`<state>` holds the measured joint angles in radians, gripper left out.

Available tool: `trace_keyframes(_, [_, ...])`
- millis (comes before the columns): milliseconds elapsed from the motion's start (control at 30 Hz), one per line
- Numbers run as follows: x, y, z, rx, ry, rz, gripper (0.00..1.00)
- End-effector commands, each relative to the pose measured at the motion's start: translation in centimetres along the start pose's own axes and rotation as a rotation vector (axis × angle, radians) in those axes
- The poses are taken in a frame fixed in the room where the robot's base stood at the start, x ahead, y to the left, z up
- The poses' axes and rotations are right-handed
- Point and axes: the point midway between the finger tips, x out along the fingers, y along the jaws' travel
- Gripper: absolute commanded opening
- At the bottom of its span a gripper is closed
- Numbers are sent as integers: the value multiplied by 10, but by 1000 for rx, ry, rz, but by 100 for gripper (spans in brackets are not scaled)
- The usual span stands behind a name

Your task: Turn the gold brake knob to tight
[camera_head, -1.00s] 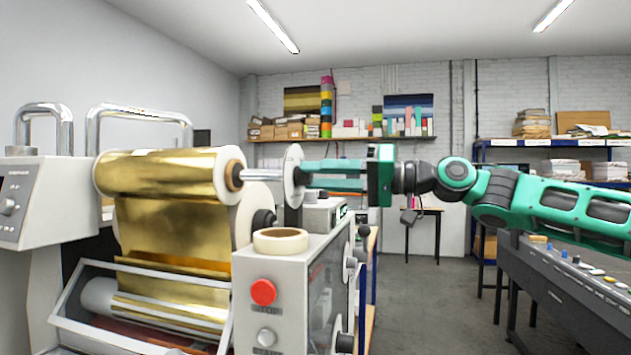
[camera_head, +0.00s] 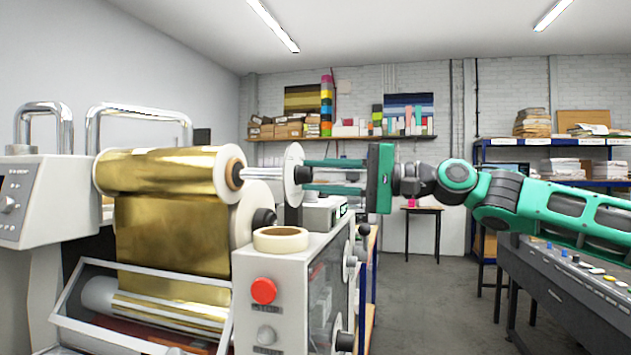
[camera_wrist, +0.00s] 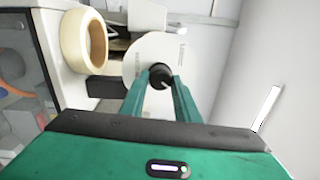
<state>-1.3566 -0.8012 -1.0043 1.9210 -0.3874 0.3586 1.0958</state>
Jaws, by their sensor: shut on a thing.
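The brake knob (camera_wrist: 161,76) is small and black with a pale line on its face. It sits at the middle of a white disc (camera_wrist: 143,52), which has small marks too fine to read. In the head view the disc (camera_head: 293,174) stands edge-on at the right end of the gold foil roll's (camera_head: 160,171) shaft. My gripper (camera_head: 306,176) reaches in from the right, its green fingers level with the disc's centre. In the wrist view my gripper (camera_wrist: 161,82) has one finger on each side of the knob, shut on it. The fingers partly cover the knob's sides.
A cream tape roll (camera_head: 281,240) lies on the grey machine housing (camera_head: 290,262) below the disc. The housing has a red button (camera_head: 263,291) and several side knobs. A control desk (camera_head: 580,290) stands at the right under my arm. The floor between is clear.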

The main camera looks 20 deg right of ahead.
Motion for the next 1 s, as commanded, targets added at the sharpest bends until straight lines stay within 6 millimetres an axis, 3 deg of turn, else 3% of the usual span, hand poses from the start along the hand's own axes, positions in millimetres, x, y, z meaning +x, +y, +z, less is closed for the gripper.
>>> trace_keyframes(300, [-2, 2, -6, 120, 16, 1, 6])
trace_keyframes(833, [-2, 3, -6, 141, 18, 3, 6])
trace_keyframes(867, [-2, 3, -6, 141, 18, 3, 33])
trace_keyframes(900, [-2, 3, -5, 141, 17, 3, 43])
trace_keyframes(1000, [-1, 2, -4, 139, 14, 2, 47])
